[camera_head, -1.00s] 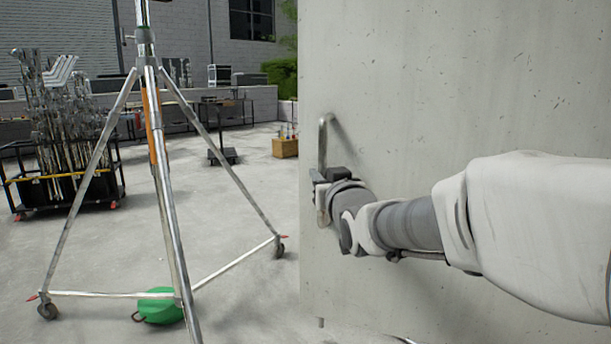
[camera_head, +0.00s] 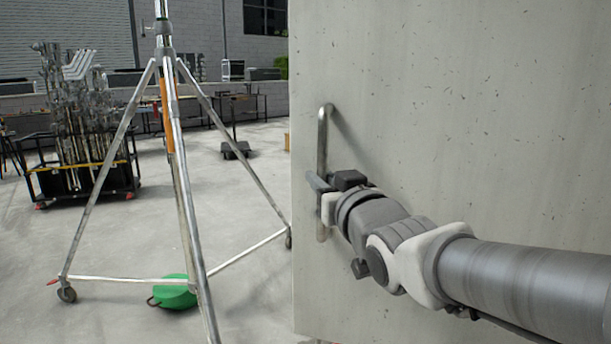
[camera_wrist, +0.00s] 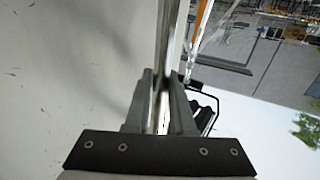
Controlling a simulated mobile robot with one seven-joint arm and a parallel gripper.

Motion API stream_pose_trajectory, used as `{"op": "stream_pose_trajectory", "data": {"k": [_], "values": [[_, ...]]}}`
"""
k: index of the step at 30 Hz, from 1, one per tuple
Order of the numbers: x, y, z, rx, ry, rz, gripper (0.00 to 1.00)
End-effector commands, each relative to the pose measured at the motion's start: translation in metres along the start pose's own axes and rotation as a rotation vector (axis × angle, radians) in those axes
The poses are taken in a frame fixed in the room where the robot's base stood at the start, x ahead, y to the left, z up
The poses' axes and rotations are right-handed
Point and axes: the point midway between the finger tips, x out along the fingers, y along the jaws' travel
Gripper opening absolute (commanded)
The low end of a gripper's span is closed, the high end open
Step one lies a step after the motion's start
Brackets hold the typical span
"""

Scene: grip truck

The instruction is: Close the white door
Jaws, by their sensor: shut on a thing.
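The white door (camera_head: 450,110) is a large, flat, speckled panel that fills the right half of the head view. It also fills the left of the wrist view (camera_wrist: 60,70). A vertical metal bar handle (camera_head: 322,140) stands out near its left edge, and it runs up the middle of the wrist view (camera_wrist: 163,40). My gripper (camera_head: 318,188) is at the lower part of the handle, with its fingers (camera_wrist: 162,100) shut around the bar. My arm reaches in from the right, in front of the door.
A metal tripod stand (camera_head: 180,190) on casters stands just left of the door's edge, with a green round object (camera_head: 174,292) at its base. A cart of metal stands (camera_head: 80,160) is farther left. Open concrete floor (camera_head: 110,320) lies in front.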

Motion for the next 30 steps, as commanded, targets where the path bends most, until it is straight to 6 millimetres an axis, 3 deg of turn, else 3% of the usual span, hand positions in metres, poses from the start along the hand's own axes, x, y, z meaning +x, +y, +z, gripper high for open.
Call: {"op": "stream_pose_trajectory", "data": {"k": [12,27,28,30], "values": [[-0.027,-0.014,0.0,0.0,0.001,-0.032,0.0],[-0.029,-0.015,0.0,0.0,-0.001,-0.035,0.0],[-0.029,-0.015,0.0,0.0,-0.001,-0.035,0.26],[-0.029,-0.015,0.0,0.0,0.0,-0.035,0.38]]}}
